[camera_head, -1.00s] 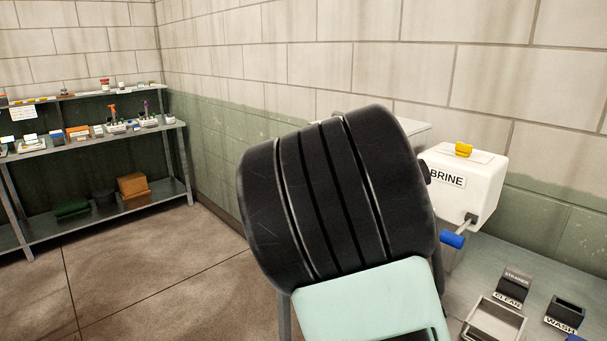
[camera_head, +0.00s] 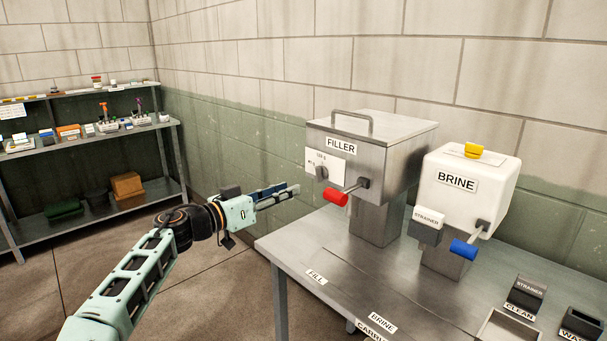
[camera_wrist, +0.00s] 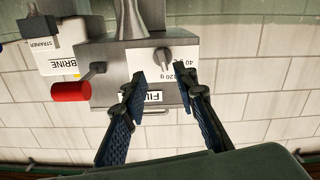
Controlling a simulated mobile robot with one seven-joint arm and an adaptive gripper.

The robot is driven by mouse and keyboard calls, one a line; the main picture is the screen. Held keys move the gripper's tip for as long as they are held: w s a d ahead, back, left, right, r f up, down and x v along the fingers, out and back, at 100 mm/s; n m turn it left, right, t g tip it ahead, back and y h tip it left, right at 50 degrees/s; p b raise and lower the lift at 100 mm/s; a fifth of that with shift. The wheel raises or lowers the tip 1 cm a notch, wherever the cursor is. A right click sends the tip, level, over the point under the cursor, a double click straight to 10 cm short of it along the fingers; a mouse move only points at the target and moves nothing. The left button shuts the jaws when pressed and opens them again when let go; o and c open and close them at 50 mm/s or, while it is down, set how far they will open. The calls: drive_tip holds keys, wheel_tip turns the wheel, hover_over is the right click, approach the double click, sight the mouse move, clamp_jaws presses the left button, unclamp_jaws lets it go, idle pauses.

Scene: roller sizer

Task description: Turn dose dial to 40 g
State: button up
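The dose dial (camera_head: 321,172) is a small dark grey knob on the white plate of the steel FILLER box (camera_head: 385,155). Marks reading about 120 g and 40 g stand beside it, small in the head view. The wrist view is upside down; there the dial (camera_wrist: 163,57) lies just beyond the fingertips, with the 40 g mark near the right finger. My gripper (camera_head: 293,189) is open in front of the plate, left of the dial. In the wrist view its fingers (camera_wrist: 162,78) are apart with nothing between them. I cannot tell which mark the dial points to.
A red-handled lever (camera_head: 336,197) sticks out close below the dial. The white BRINE box (camera_head: 465,195) with a blue lever (camera_head: 463,249) stands to the right, a strainer (camera_head: 426,226) at its front. The steel table (camera_head: 350,265) is below. A shelf (camera_head: 85,137) stands far left.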

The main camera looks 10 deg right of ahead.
sight(315, 175)
drive_tip(key=x, duration=0.3)
drive_tip(key=p+x, duration=0.1)
drive_tip(key=x, duration=0.3)
drive_tip(key=r+p+x, duration=0.1)
drive_tip(key=x, duration=0.2)
drive_tip(key=shift+w, duration=0.3)
clamp_jaws()
